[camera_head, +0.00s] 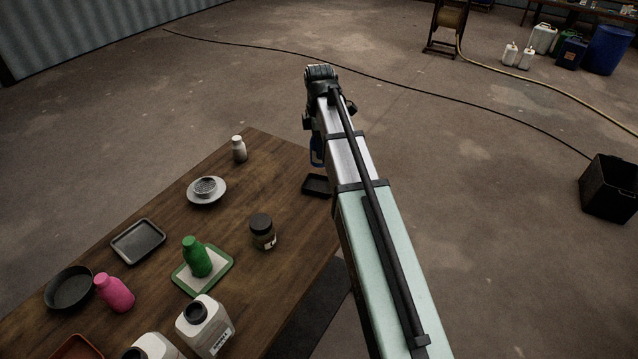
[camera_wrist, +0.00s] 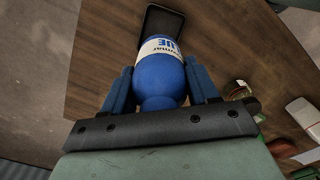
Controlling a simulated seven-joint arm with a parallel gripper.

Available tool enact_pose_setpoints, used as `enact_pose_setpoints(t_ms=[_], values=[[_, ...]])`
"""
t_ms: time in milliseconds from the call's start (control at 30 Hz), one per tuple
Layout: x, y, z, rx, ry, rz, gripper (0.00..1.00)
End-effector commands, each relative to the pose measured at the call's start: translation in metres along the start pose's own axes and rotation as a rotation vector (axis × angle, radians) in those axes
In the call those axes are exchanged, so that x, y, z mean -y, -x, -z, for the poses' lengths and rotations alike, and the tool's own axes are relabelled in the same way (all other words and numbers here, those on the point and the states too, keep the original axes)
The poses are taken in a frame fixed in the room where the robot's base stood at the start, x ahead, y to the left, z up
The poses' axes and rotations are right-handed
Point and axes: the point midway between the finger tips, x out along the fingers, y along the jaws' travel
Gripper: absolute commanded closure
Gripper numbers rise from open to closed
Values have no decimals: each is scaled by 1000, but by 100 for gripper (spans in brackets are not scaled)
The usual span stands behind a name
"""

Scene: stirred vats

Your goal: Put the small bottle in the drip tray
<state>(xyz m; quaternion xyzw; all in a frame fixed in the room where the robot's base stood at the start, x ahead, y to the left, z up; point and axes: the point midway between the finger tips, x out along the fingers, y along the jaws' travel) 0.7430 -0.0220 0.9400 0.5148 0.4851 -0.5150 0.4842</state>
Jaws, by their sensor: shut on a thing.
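A blue bottle with a white label (camera_wrist: 158,75) is held between the two blue fingers of my gripper (camera_wrist: 162,80) in the wrist view. In the head view only a sliver of the blue bottle (camera_head: 317,154) shows under my arm, at the far right corner of the table. A small black tray (camera_head: 315,186) lies there on the tabletop. In the wrist view the black tray (camera_wrist: 163,22) shows just beyond the bottle's far end, partly covered by it. The bottle appears above the table, apart from the tray. My fingertips are hidden in the head view.
The wooden table (camera_head: 285,185) also holds a white bottle (camera_head: 239,149), a saucer (camera_head: 219,195), a dark jar (camera_head: 262,232), a green bottle (camera_head: 196,257) on a green-rimmed tray, a grey tray (camera_head: 138,228), a pink bottle (camera_head: 115,293) and white jugs (camera_head: 207,325). Bare tabletop surrounds the black tray.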

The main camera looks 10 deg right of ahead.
Motion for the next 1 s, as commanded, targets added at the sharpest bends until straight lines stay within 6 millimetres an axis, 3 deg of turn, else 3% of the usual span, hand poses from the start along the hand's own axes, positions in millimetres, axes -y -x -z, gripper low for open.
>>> enact_pose_setpoints(t_ms=[267,600,1000], values=[[1,-10,0,0,61,1,82],[1,-57,0,0,60,1,82],[1,-91,0,0,60,1,82]])
